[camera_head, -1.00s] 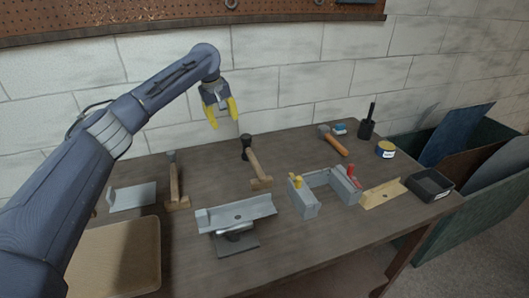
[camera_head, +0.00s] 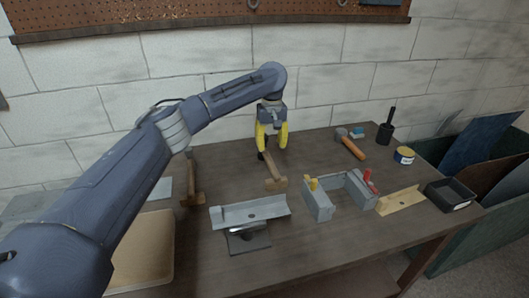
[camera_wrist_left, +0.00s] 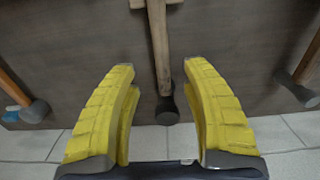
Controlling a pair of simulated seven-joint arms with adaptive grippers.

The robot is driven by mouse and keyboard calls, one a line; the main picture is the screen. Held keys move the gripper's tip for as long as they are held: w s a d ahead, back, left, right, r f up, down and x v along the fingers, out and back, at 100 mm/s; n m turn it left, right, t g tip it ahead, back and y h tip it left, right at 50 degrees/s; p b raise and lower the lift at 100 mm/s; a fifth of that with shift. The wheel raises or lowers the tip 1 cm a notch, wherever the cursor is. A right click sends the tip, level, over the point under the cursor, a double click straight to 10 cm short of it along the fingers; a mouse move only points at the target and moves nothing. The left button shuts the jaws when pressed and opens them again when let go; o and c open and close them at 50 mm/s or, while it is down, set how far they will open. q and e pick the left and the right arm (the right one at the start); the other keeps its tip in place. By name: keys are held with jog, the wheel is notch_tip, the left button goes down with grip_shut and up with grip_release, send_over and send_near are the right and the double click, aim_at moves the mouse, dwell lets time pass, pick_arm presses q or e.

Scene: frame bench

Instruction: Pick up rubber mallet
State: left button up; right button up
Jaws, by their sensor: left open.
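The rubber mallet, with a black head and pale wooden handle (camera_head: 272,168), lies on the bench with its handle end at a small wooden block (camera_head: 277,184). In the head view its black head is mostly hidden behind my gripper. My left gripper (camera_head: 272,145), with yellow fingers, is open and points down over the head end. In the left wrist view the mallet's handle and head (camera_wrist_left: 167,108) show between the spread fingers of my gripper (camera_wrist_left: 160,70), apart from both. My right gripper is not in view.
An orange-handled hammer (camera_head: 352,147) lies to the right and another hammer (camera_head: 194,188) to the left, partly behind my arm. A grey metal channel (camera_head: 250,213) on a stand and a grey clamp-like fixture (camera_head: 318,205) stand in front. A brick wall rises behind.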

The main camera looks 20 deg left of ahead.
aim_at(270, 160)
pick_arm(q)
jog(key=shift+s+f, duration=0.15)
jog(key=shift+f, duration=4.35)
jog(key=shift+c, duration=0.5)
grip_shut()
